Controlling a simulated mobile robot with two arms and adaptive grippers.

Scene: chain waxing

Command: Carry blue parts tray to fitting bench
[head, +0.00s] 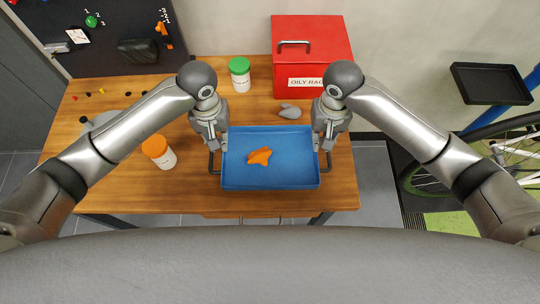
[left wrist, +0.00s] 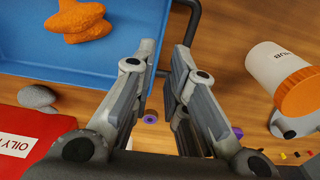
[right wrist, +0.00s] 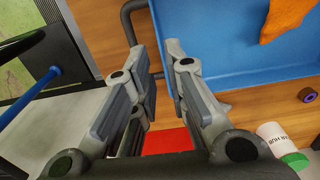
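The blue parts tray (head: 300,178) sits on the wooden bench, with an orange object (head: 260,156) lying in it and black handles at its left and right ends. My left gripper (head: 216,148) is at the tray's left end, fingers apart around or just above the handle (left wrist: 193,14). My right gripper (head: 326,148) is at the right end, fingers apart near the other handle (right wrist: 128,20). Both wrist views show a gap between the fingers. Neither gripper visibly clamps a handle. I cannot tell from the frames which bench is the fitting bench.
On the bench (head: 120,195) stand an orange-lidded jar (head: 160,153), a green-lidded jar (head: 240,74), a red oily-rags box (head: 330,45) and a grey lump (head: 290,111). A bicycle wheel (head: 500,165) and a black tray on a blue stand (head: 490,82) are at right.

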